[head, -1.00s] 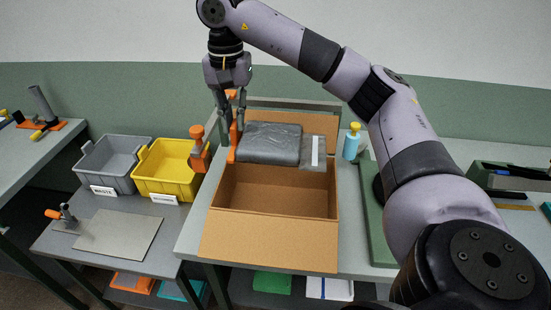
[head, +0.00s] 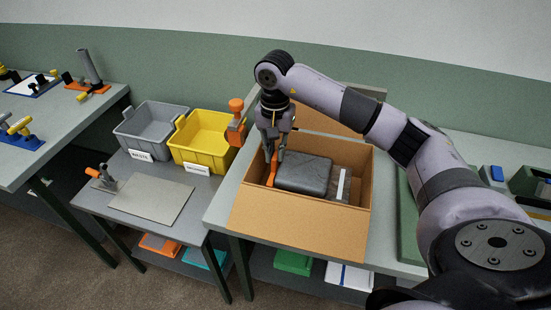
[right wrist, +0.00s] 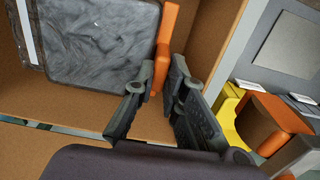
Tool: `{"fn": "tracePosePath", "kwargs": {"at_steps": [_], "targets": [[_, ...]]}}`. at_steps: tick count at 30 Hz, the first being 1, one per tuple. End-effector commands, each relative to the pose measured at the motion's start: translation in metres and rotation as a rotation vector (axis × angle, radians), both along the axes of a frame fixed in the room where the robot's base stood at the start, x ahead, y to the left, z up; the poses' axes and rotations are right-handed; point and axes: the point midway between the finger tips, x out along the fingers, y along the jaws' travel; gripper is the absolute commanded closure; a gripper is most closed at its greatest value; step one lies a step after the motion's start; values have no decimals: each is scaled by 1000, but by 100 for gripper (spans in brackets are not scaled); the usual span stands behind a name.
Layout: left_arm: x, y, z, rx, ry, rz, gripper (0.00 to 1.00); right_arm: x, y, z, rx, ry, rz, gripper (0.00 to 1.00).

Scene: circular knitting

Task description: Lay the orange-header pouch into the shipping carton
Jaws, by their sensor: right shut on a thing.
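In the right wrist view the fingers (right wrist: 158,98) are at the header (right wrist: 166,40), with the grey pouch body (right wrist: 100,40) beyond. Whether the pouch touches the carton floor is hidden. My left gripper is not in view.
A yellow bin (head: 198,145) and a grey bin (head: 148,130) stand left of the carton. An orange-topped tool (head: 236,122) stands close to the carton's left edge. A flat plate (head: 152,201) lies on the lower left table. The carton's front flap hangs open.

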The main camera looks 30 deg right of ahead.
Motion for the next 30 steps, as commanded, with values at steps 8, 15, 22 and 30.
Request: {"fn": "tracePosePath", "kwargs": {"at_steps": [8, 15, 22, 30], "targets": [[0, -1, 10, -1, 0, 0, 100, -1, 1, -27, 1, 5, 1, 100], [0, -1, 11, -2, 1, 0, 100, 0, 0, -41, 1, -1, 1, 100], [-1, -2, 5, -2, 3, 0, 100, 0, 0, -45, -1, -1, 1, 100], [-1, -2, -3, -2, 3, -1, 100, 0, 0, -53, 0, -1, 1, 100]]}}
